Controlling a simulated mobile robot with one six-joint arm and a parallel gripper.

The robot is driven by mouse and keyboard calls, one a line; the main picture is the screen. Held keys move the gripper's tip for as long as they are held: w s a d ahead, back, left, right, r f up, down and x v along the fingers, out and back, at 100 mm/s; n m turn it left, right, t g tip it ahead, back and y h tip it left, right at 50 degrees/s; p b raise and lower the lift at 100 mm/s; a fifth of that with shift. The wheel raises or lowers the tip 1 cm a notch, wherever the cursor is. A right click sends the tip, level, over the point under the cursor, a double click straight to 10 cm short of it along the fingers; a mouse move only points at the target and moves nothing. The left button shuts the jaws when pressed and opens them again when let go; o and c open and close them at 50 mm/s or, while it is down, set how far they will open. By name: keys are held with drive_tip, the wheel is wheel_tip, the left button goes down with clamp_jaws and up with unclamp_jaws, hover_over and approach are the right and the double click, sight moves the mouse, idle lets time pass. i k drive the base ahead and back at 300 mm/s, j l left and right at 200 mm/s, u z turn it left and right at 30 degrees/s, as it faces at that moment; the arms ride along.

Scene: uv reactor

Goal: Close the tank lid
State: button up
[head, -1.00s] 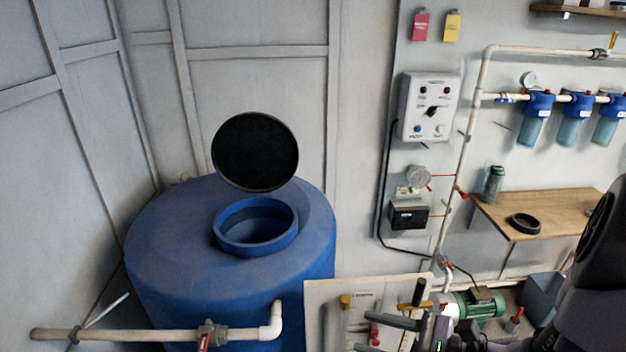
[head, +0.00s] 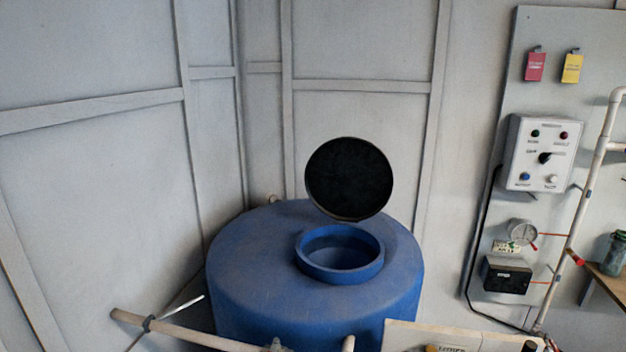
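The blue tank (head: 255,265) stands in the corner of the room. Its round raised opening (head: 339,274) on top is uncovered, and I see into the blue interior. The black round lid (head: 349,179) stands raised, nearly upright, at the back edge of the opening. Its dark face is turned toward me. My gripper is not in view now.
A pale pipe (head: 190,332) runs in front of the tank at the lower left. A pale board (head: 450,335) stands at the tank's front right. A control box (head: 543,155), a gauge (head: 522,231) and a black box (head: 506,275) are on the right wall.

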sight(350, 179)
drive_tip(key=i+l, duration=0.15)
drive_tip(key=l, duration=0.2)
drive_tip(key=i+l, duration=0.15)
drive_tip(key=l, duration=0.2)
drive_tip(key=i+l, duration=0.15)
drive_tip(key=l, duration=0.2)
drive_tip(key=i+l, duration=0.15)
drive_tip(key=l, duration=0.2)
drive_tip(key=i+l, duration=0.15)
drive_tip(key=l, duration=0.2)
drive_tip(key=i+l, duration=0.15)
drive_tip(key=l, duration=0.2)
drive_tip(key=i+l+u, duration=0.1)
drive_tip(key=l, duration=0.25)
drive_tip(key=i+l, duration=0.2)
drive_tip(key=l, duration=0.15)
